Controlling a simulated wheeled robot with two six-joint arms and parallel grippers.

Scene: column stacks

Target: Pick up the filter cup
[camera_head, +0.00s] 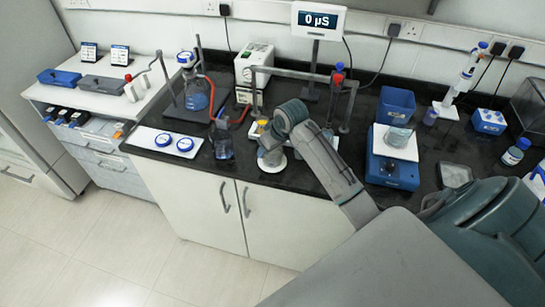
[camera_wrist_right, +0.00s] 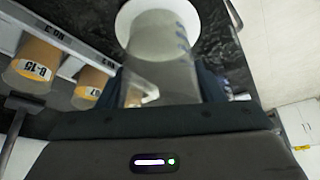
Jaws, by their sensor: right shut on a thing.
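A clear cup with blue marks (camera_wrist_right: 162,42) stands between the fingers of my right gripper (camera_wrist_right: 162,88) in the wrist view. The gripper is shut on it. A round white disc (camera_wrist_right: 124,22) shows behind the cup. In the head view the cup (camera_head: 268,158) is at the front edge of the black counter, partly hidden by my right gripper (camera_head: 268,143). I cannot tell whether the cup touches the disc. My left gripper is not in view.
Tan columns (camera_wrist_right: 38,65) in a labelled rack stand close beside the gripper. A grey frame (camera_head: 310,75) rises behind it.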

